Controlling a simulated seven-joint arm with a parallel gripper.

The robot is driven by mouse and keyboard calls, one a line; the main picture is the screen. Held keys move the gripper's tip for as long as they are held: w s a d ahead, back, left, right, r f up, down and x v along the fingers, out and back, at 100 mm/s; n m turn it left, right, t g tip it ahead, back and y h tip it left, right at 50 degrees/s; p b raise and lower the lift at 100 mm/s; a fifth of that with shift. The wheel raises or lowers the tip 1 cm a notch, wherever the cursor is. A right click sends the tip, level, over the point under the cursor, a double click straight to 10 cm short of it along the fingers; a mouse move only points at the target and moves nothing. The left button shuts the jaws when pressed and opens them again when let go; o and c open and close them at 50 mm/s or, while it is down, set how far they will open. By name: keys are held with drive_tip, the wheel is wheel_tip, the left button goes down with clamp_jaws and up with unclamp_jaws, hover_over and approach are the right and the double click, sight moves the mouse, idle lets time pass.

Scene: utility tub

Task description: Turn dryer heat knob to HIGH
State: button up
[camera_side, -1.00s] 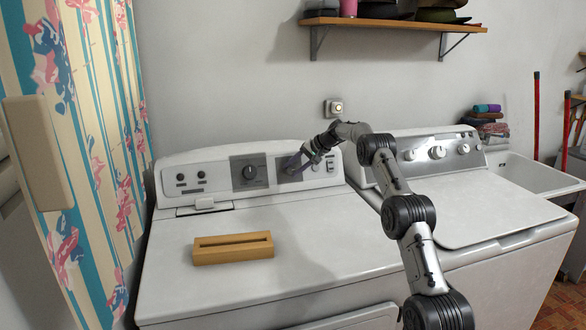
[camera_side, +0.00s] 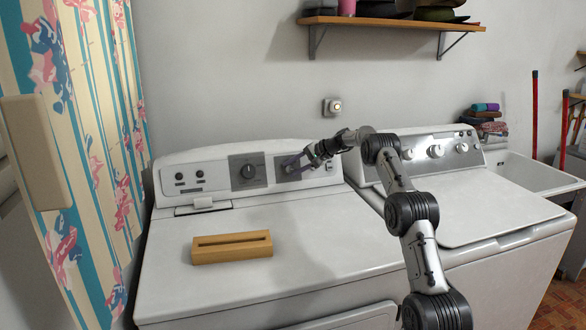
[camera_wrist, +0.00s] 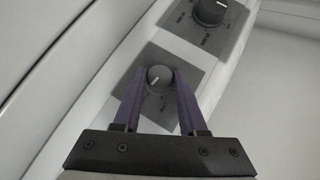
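The dryer's control panel (camera_side: 219,179) has two dark square plates with a round knob each. The smaller knob (camera_wrist: 159,78) is grey with a light pointer line that slants to the lower left in the wrist view; in the side view my fingers largely cover it. My gripper (camera_wrist: 159,79) has its two purple fingers on opposite sides of this knob, and their tips appear to touch it. The larger black knob (camera_side: 247,172) is left of it in the side view and also shows in the wrist view (camera_wrist: 209,12). The print around the knobs is too small to read.
A tan slotted block (camera_side: 232,248) lies on the dryer's white top (camera_side: 330,240). A washer (camera_side: 480,205) stands close on the right. A wall outlet (camera_side: 333,107) and a shelf (camera_side: 395,22) are above. A patterned curtain (camera_side: 95,130) hangs at left.

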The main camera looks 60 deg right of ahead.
drive_tip(key=o, duration=0.4)
drive_tip(key=shift+o, duration=0.2)
drive_tip(key=v, duration=0.7)
drive_tip(key=shift+s+r, duration=0.15)
drive_tip(key=shift+s, duration=0.05)
